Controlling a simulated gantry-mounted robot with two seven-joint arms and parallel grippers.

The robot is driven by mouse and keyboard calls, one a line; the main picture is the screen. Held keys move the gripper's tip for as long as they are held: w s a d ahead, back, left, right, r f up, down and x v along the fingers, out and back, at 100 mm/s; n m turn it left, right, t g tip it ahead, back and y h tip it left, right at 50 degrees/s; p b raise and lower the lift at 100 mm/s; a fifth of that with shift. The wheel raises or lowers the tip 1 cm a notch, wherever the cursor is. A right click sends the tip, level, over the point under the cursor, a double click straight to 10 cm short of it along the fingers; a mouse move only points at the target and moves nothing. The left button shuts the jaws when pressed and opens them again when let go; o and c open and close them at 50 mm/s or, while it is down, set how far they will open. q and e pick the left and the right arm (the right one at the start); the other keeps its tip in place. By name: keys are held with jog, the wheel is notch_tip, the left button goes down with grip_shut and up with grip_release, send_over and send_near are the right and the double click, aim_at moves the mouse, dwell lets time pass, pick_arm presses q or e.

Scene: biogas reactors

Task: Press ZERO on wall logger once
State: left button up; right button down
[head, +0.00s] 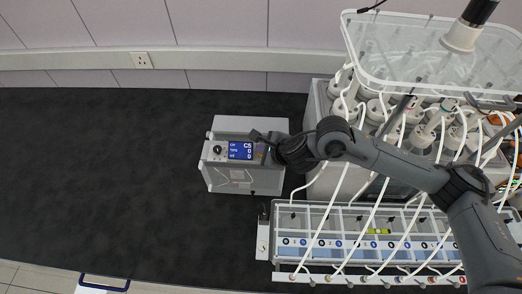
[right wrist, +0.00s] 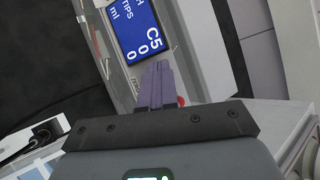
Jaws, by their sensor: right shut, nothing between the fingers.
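The logger (head: 231,178) is a light grey box on the dark bench, with a blue display (head: 241,151) reading C5, 0 and 0. The display also shows in the right wrist view (right wrist: 137,32), tilted. My right gripper (head: 256,137) is over the right end of the logger's front panel. In the right wrist view its fingers (right wrist: 158,68) are shut together and empty, pointing at the panel beside the display. A small label, partly hidden by the fingers, seems to read ZERO. A bit of red (right wrist: 181,101) shows beside the fingers. I cannot tell whether the fingertips touch the panel. My left gripper is not in view.
A long compartmented tray (head: 262,240) with numbered positions and white tubes lies at the front right. The reactor rack with a clear lid (head: 350,22) stands behind it, under my right arm. A wall socket (head: 142,60) is at the back. The bench left of the logger is clear.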

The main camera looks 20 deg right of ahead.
jog(key=shift+f, duration=0.15)
dwell(0.3)
jog(key=shift+r, duration=0.2)
jog(key=shift+r+p, duration=0.8)
jog(key=shift+r, duration=0.3)
jog(key=shift+r, duration=0.1)
jog(key=shift+r+p, duration=0.8)
jog(key=shift+r, duration=0.15)
notch_tip(320, 180, up, 3)
jog(key=shift+f+p, duration=0.1)
jog(key=shift+p, duration=0.85)
